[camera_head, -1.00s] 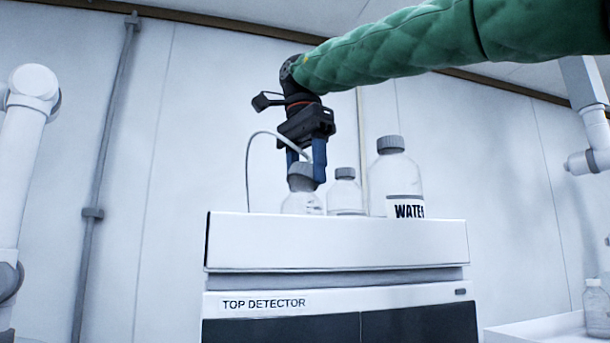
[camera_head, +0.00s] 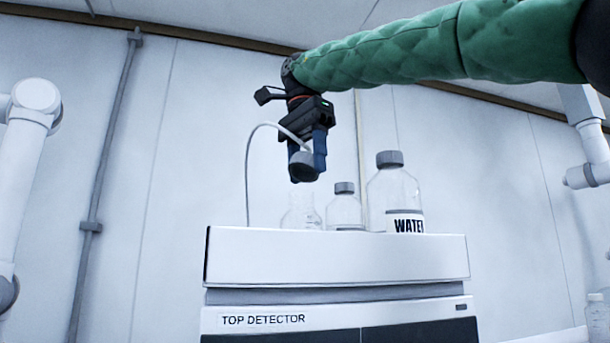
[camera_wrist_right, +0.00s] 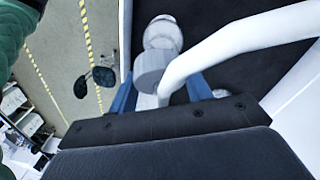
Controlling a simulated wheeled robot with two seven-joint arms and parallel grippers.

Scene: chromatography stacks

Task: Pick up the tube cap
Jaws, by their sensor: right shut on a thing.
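The tube cap (camera_head: 302,158) is grey with a pale tube curving up from it and down to the left. My right gripper (camera_head: 307,168) is shut on the cap and holds it in the air above an uncapped clear bottle (camera_head: 301,212). In the right wrist view the grey cap (camera_wrist_right: 154,68) sits between the blue fingers of my right gripper (camera_wrist_right: 160,92), with the thick white tube running off to the upper right. The bottle (camera_wrist_right: 163,34) shows beyond the cap there. My left gripper is not in view.
The bottle stands on a white instrument labelled TOP DETECTOR (camera_head: 330,258). A small grey-capped bottle (camera_head: 344,210) and a larger WATER bottle (camera_head: 393,195) stand to its right. A white pipe-like arm (camera_head: 25,150) is at the far left.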

